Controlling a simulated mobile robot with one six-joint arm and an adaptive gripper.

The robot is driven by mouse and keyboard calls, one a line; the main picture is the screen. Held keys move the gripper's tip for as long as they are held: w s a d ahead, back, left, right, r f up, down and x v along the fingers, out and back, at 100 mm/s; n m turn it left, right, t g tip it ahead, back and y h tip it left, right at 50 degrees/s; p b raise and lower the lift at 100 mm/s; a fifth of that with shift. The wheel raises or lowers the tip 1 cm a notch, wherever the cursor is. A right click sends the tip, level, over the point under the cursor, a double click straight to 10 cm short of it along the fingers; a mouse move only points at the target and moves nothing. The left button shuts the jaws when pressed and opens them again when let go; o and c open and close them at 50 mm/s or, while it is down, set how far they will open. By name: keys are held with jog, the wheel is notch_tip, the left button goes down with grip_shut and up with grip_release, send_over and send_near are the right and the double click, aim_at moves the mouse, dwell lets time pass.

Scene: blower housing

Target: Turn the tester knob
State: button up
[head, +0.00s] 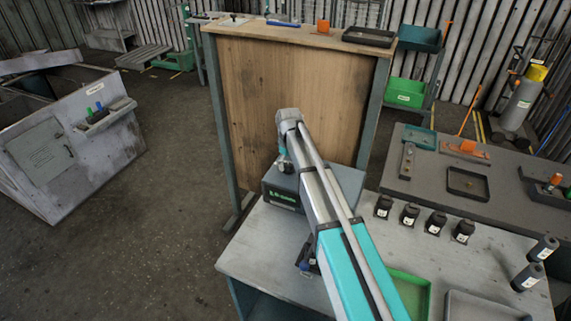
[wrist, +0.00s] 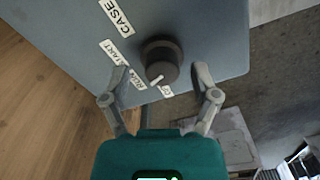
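The tester is a blue-grey box (head: 350,186) on the pale bench in the head view, partly hidden behind my arm. Its front has a small display with green characters (head: 283,197). In the wrist view the tester face (wrist: 215,25) fills the upper middle, with white labels, one reading CASE. The dark round tester knob (wrist: 161,60) has a pale pointer mark directed down and left in the picture. My gripper (wrist: 158,83) is open, its two fingers on either side of the knob's lower part. I cannot tell whether they touch it.
Several black labelled blocks (head: 410,214) stand on the bench right of the tester. A green tray (head: 410,290) and a grey tray (head: 480,308) lie at the bench front. A wooden panel (head: 240,100) rises behind the tester. Open floor (head: 150,220) lies to the left.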

grip_shut()
jog(key=shift+a, duration=0.15)
